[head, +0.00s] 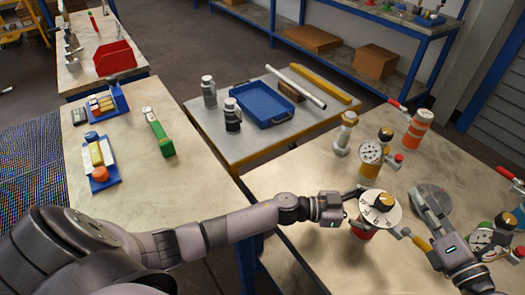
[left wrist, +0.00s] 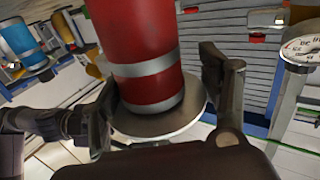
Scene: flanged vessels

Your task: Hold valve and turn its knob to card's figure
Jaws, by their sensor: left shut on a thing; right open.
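I cannot make out the card or the dial's figures.
Other vessels stand close by: a yellow one with a gauge (head: 370,153), a pale one (head: 345,132), an orange one (head: 417,130), and a dial with a knob (head: 483,240) at the right. A blue tray (head: 263,103) lies on the middle table. The right table's front left is bare.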

